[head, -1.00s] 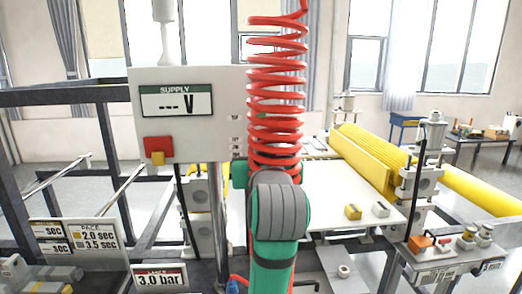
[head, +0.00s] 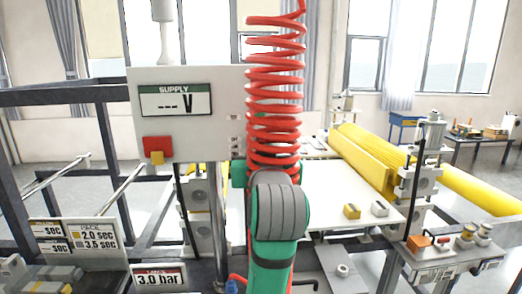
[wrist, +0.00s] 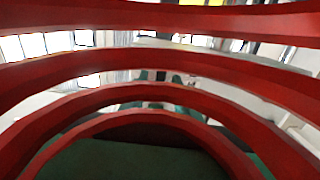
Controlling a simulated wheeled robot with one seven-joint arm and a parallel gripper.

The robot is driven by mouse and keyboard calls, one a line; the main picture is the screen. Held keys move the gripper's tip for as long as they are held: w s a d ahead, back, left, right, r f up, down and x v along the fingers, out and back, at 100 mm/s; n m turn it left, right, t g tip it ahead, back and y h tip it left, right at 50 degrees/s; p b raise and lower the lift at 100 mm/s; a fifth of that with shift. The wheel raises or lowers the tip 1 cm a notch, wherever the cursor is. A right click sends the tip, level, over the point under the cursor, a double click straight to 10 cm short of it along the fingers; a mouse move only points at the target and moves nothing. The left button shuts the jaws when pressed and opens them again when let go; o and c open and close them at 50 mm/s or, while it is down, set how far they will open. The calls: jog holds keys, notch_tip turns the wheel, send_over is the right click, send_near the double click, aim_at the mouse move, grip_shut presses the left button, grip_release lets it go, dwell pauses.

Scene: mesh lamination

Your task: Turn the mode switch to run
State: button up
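I cannot make out for certain which part is the mode switch. A white supply panel (head: 205,130) reads "--- V" and has a red block (head: 158,147) with a yellow handle (head: 157,158) at its lower left. Small labels (head: 235,139) at its right edge are partly hidden by a red coiled hose (head: 273,95). A control box (head: 445,262) at the right carries an orange part (head: 419,243) and small round knobs (head: 466,236). My gripper shows in neither view; my green and grey arm and the coil hide much of the middle. Red coils (wrist: 150,95) fill the wrist view.
A white table (head: 340,190) bears a yellow block (head: 352,211) and a white block (head: 379,208). Yellow rollers (head: 375,160) lie behind. A dark frame (head: 60,95) stands at the left. A "3.0 bar" sign (head: 159,278) is in front.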

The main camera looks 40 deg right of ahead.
jog(key=v, duration=1.1)
jog(key=shift+w+f, duration=0.1)
